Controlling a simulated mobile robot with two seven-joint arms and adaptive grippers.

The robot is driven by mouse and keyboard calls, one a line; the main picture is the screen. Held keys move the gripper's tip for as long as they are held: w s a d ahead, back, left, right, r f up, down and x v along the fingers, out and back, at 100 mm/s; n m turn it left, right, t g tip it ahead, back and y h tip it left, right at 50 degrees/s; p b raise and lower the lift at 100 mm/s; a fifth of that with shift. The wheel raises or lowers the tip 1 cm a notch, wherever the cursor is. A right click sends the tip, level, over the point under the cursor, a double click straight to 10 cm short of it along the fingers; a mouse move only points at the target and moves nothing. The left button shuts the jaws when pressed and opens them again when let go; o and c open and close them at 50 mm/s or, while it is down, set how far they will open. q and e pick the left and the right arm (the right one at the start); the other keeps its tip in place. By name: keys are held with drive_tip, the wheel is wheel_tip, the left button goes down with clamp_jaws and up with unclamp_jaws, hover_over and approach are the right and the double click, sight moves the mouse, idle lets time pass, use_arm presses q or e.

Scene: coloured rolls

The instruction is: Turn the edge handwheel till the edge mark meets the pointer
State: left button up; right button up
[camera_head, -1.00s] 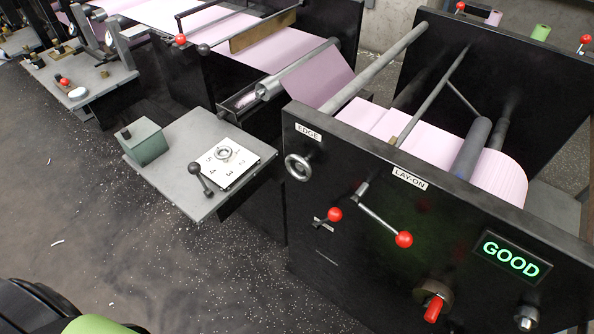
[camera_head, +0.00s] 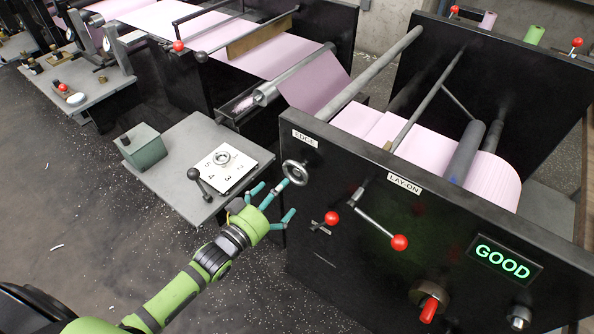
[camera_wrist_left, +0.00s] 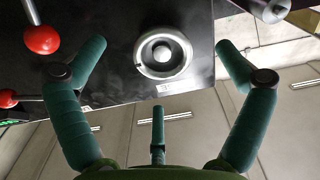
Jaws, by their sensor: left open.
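The edge handwheel (camera_head: 295,172) is a small silver wheel on the black side panel (camera_head: 360,215), just below the EDGE label (camera_head: 305,138). My left gripper (camera_head: 275,197), green with teal fingers, is open and empty close in front of the wheel. In the left wrist view the handwheel (camera_wrist_left: 163,50) shows between the spread fingers of the gripper (camera_wrist_left: 162,72), with no finger clearly touching it. A faint tick shows near the rim's left side in that view. I cannot make out the edge mark or the pointer for sure. My right gripper is not in view.
Red-knobbed levers (camera_head: 399,242) and (camera_head: 331,218) stick out of the panel right of the wheel. A grey shelf (camera_head: 180,155) with a numbered white plate (camera_head: 240,175) and a green box (camera_head: 142,147) lies to the left. A display (camera_head: 503,262) reads GOOD.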

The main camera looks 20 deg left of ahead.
sight(294, 177)
use_arm(q)
drive_tip(key=shift+w+d+r, duration=0.35)
drive_tip(key=shift+w+r, duration=0.25)
drive_tip(key=shift+r, duration=0.2)
drive_tip(key=x, duration=0.6)
drive_tip(key=shift+p, duration=0.3)
drive_tip(key=shift+s, duration=0.1)
drive_tip(key=shift+f, duration=0.1)
drive_tip(key=c, duration=1.1)
